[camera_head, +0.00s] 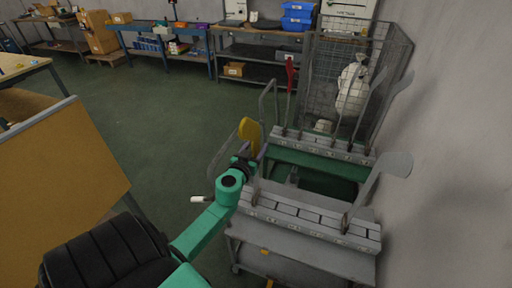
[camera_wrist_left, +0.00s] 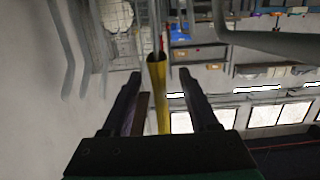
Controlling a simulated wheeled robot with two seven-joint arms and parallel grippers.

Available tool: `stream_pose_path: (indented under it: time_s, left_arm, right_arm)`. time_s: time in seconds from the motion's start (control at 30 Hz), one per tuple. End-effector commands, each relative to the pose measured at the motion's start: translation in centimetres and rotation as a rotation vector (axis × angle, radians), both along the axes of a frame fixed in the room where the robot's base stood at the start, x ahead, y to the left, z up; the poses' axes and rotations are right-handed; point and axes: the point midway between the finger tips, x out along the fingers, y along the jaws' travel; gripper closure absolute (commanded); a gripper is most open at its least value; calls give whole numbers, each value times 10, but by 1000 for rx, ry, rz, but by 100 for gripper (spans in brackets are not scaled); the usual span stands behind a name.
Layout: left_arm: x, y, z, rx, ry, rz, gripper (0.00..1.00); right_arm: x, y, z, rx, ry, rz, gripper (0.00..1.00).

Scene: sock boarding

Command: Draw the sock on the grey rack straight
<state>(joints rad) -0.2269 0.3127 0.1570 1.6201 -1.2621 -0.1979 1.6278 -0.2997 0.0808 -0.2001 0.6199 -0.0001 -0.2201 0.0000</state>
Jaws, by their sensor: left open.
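A yellow sock (camera_head: 249,131) hangs on an upright form at the left end of the near grey rack (camera_head: 310,214). My left gripper (camera_head: 245,163) is at the lower part of this sock, at the end of my green arm. In the left wrist view the yellow sock (camera_wrist_left: 158,95) is a narrow upright strip between the two fingers of my left gripper (camera_wrist_left: 162,78). The fingers are apart, with a gap visible on the right side of the sock. Whether the left finger touches the sock is unclear. My right gripper is not in view.
Bare grey forms (camera_head: 383,168) stand along the near rack. Behind it is a green-framed rack with a red sock (camera_head: 290,74) and a wire cage (camera_head: 327,70) with a white item (camera_head: 352,88). A brown panel (camera_head: 60,180) stands at left; green floor lies between.

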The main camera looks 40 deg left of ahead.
Motion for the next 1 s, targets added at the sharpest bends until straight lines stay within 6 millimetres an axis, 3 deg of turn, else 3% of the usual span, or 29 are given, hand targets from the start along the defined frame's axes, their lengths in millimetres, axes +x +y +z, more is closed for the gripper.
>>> stream_pose_path:
  time_s: [0.17, 0.8, 1.0]
  left_arm:
    - [-6, -3, -1, -2, 0, -1, 40]
    - [-81, -28, -2, -2, 0, -1, 40]
    - [-85, -30, 1, 0, -1, 0, 40]
  right_arm:
    - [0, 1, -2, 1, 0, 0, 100]
    - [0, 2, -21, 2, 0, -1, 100]
    - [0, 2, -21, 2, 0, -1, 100]
